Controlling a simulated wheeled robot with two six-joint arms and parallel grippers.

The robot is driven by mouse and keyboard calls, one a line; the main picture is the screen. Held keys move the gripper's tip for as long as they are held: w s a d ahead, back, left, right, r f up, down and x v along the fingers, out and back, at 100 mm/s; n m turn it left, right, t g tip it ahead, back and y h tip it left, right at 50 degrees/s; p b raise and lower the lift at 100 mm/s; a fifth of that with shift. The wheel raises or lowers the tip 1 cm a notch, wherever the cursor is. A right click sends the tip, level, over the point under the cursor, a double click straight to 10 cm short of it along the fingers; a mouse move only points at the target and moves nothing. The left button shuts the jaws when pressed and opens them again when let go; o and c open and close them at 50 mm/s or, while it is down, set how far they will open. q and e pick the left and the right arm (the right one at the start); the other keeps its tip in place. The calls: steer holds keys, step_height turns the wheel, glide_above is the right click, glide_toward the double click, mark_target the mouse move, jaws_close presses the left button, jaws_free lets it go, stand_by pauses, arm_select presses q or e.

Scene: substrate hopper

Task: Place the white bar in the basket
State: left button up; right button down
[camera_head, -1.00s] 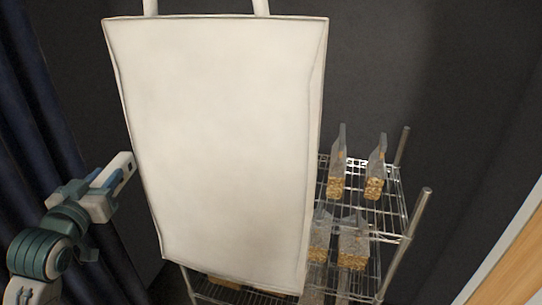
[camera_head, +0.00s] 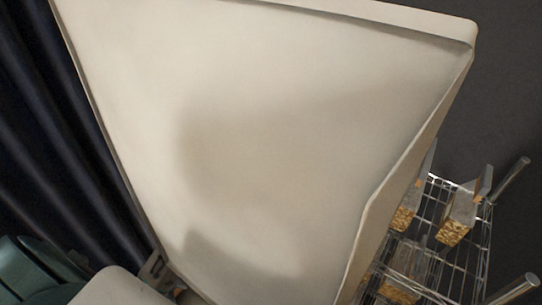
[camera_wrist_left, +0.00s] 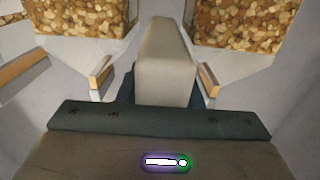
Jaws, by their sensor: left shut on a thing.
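A pale cream-white bar (camera_wrist_left: 167,60) stands between the two fingers of my left gripper (camera_wrist_left: 155,77) in the left wrist view. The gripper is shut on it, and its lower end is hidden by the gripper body. In the head view the left gripper is mostly out of sight at the bottom left, and the bar cannot be told apart there. My right gripper is not in view. No basket can be made out clearly.
A large white panel-like body (camera_head: 270,150) fills most of the head view and hides what is behind it. A wire rack (camera_head: 465,235) at the right holds clear bags of golden pieces (camera_head: 459,215). Similar bags (camera_wrist_left: 235,22) show close up in the wrist view. A dark curtain (camera_head: 60,150) hangs at left.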

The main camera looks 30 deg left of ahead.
arm_select(q)
steer(key=f, duration=0.3)
steer(key=shift+w+f, duration=0.1)
steer(key=shift+w, duration=0.1)
steer(key=shift+f, duration=1.8)
steer(key=shift+s+f, duration=0.1)
steer(key=shift+f, duration=0.1)
steer(key=o, duration=1)
steer(key=shift+o, duration=0.2)
steer(key=shift+r, duration=0.1)
